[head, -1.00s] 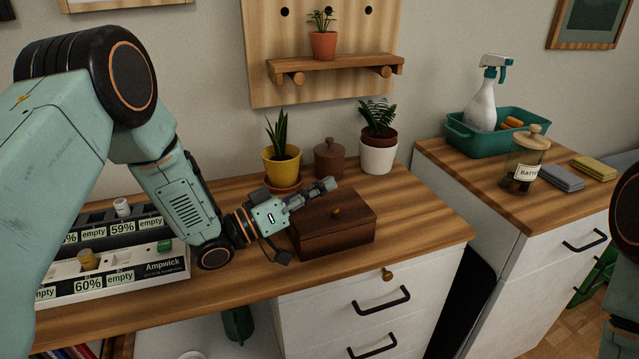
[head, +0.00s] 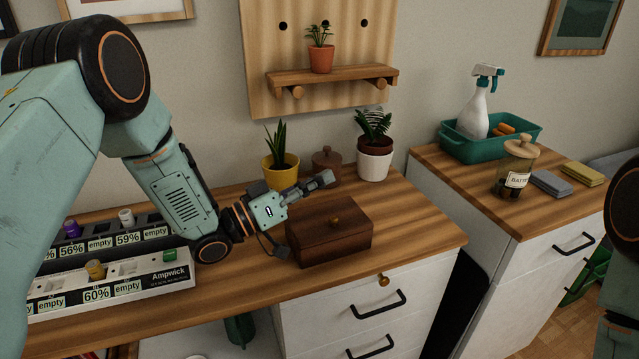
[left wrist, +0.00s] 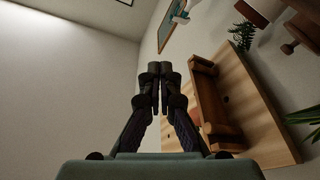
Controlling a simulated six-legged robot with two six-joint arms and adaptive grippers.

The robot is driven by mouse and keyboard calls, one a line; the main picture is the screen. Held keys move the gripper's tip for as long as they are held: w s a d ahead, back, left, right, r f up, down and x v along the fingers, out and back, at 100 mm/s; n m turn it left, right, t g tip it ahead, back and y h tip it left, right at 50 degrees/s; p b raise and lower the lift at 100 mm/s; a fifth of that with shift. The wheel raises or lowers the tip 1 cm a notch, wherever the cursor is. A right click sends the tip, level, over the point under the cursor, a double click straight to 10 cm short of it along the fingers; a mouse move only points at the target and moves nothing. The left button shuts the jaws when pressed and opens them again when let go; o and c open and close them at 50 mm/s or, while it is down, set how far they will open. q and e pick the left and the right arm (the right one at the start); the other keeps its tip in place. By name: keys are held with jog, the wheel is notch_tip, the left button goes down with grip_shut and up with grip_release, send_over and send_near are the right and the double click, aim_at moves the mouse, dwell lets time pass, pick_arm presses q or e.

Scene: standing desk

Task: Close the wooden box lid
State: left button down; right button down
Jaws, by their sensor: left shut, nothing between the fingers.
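The dark brown wooden box (head: 328,243) sits on the desk in the head view. Its lid (head: 350,216) lies down flat on the box, with a small brass knob on top; no gap shows. My left gripper (head: 327,179) is shut and empty, above and behind the box's back left part. It appears apart from the lid. In the left wrist view my shut fingers (left wrist: 155,72) point at the wall, and the box is out of that view. My right gripper is not in view; only part of my right arm shows at the right edge.
A yellow plant pot (head: 281,172), a lidded wooden jar (head: 327,165) and a white plant pot (head: 375,164) stand behind the box. A battery organizer (head: 172,276) lies left. The desk right of the box is clear. A second cabinet holds a glass jar (head: 515,170) and teal tray (head: 470,150).

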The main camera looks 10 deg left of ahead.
pick_arm(q)
jog(key=w+v, duration=0.1)
jog(key=v, duration=0.8)
jog(key=shift+a+f+p, duration=0.4)
jog(key=shift+a+f, duration=0.05)
jog(key=shift+a, duration=0.05)
